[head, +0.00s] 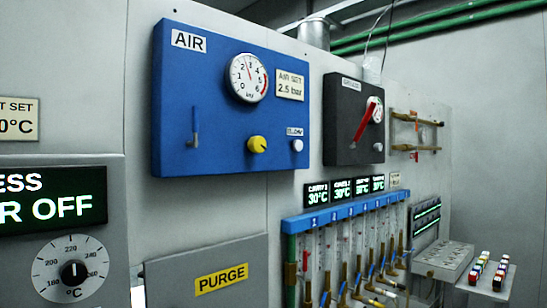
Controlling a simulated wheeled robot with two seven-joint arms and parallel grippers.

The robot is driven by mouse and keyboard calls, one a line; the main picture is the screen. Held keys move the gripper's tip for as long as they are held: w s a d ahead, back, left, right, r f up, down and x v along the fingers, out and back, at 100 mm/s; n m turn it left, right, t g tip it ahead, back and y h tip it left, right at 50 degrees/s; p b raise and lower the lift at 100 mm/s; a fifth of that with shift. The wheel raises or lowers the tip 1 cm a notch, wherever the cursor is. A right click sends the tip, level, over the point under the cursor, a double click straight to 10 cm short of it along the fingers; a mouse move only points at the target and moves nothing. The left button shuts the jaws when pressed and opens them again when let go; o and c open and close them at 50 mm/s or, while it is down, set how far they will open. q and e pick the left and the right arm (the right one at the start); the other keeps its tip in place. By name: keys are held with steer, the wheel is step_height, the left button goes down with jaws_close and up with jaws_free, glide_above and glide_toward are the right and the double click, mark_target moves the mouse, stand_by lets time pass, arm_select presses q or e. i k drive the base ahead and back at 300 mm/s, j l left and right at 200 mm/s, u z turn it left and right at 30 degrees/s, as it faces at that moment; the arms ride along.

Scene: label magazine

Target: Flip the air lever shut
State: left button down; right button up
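The blue AIR panel (225,140) is mounted on the wall at the upper left of the head view. A small, thin grey-blue lever (195,127) is on its left half, standing roughly upright, with its thicker end low. I cannot tell from its look whether it is open or shut. A round gauge (248,78), a yellow knob (257,144) and a small white button (297,146) are to its right. A plate beside the gauge reads "AIR SET 2.5 bar" (289,86). Neither of my grippers is in view.
A black panel with a red handle (366,120) is right of the AIR panel. Below are a PURGE cover (221,279) and a row of clear tubes under a blue rail (345,210). A dial (74,273) is at lower left. Nothing stands before the lever.

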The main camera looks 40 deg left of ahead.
mark_target(196, 108)
steer(key=u, duration=1.65)
